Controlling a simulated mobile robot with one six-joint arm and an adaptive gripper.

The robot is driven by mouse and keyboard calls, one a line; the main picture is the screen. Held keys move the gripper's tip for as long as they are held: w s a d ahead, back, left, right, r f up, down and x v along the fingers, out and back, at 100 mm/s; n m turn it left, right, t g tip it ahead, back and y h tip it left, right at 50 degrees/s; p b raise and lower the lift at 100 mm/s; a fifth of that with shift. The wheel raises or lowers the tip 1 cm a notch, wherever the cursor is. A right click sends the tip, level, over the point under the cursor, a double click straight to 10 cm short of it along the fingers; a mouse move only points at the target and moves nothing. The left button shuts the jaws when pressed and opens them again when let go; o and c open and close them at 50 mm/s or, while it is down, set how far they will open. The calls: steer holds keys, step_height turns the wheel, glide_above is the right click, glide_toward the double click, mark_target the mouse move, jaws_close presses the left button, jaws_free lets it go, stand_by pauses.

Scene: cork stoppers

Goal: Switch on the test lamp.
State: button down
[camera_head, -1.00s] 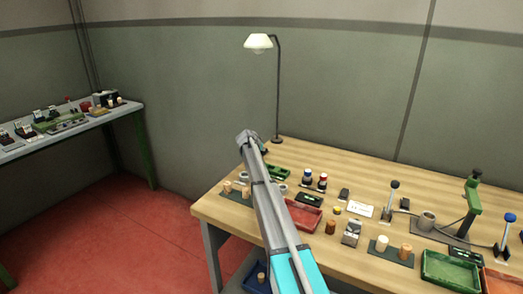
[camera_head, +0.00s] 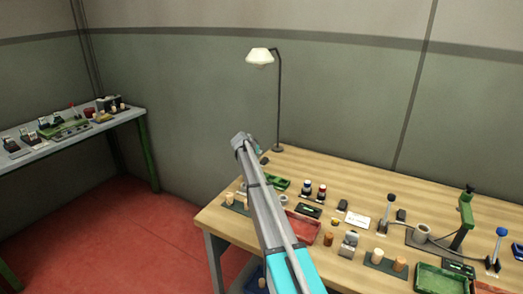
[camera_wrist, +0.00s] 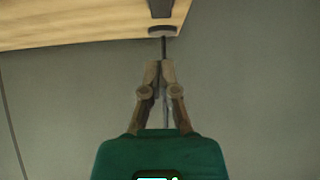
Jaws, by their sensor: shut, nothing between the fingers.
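The test lamp, likely the tall one with a pale shade (camera_head: 260,57) on a thin dark pole, stands at the table's back left corner. In the head view my wrist mostly hides the gripper.
The wooden table (camera_head: 350,185) holds a red tray (camera_head: 303,228), green trays (camera_head: 440,279), corks, bottles and a green press (camera_head: 466,208) to the right of my arm. A second bench (camera_head: 60,140) stands at the left. The wall is close behind the lamp.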

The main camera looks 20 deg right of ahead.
steer(key=shift+p+v, duration=1.1)
steer(key=shift+v, duration=1.4)
steer(key=shift+s+f, duration=0.1)
steer(key=shift+f, duration=0.2)
steer(key=d+r+n+t+y+p, duration=0.1)
steer(key=d+r+n+y+p, duration=0.1)
steer(key=d+n+y, duration=1)
steer(key=shift+r+n+p, duration=0.2)
steer(key=shift+n+p, duration=0.5)
steer(key=shift+n, duration=2.8)
steer(key=shift+f, duration=0.1)
